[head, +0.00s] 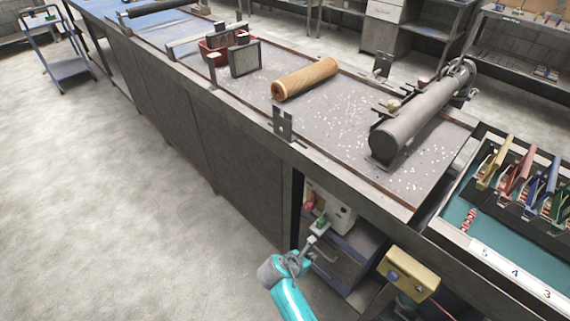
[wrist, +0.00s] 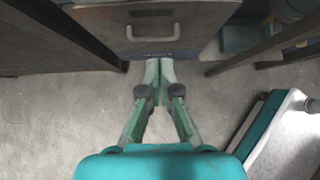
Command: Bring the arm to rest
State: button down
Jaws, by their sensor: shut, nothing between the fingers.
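My gripper (head: 318,229) is low in front of the workbench, at the end of my turquoise arm in the head view. In the wrist view my gripper (wrist: 160,66) points toward a drawer front with a handle (wrist: 153,38). Its fingertips are together with nothing between them. It appears to touch nothing.
A drawer unit (head: 345,262) and a yellow box (head: 408,275) are close to my arm.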

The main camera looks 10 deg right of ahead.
jog(key=s+d+f+m+t+y, duration=0.25)
jog(key=s+f+m, duration=0.2)
jog(key=s, duration=0.65)
jog(key=s+r+m+t+y, duration=0.1)
jog(key=s+m+y, duration=0.15)
jog(key=s, duration=0.35)
jog(key=s+r+m+y, duration=0.1)
jog(key=s+r+m, duration=0.15)
jog(key=s, duration=0.45)
jog(key=s+r+m+t, duration=0.2)
jog(key=s+r+m, duration=0.3)
jog(key=r, duration=0.4)
jog(key=s+r+m+t, duration=0.2)
jog(key=s+r+m, duration=0.3)
jog(key=r, duration=0.4)
jog(key=s+r+m+t+y, duration=0.1)
jog(key=s+r+m+t, duration=0.1)
jog(key=s+r+m, duration=0.3)
notch_tip(320, 180, up, 4)
jog(key=shift+s+d+r+m, duration=0.15)
jog(key=shift+s+d+m, duration=0.2)
jog(key=shift+s, duration=0.45)
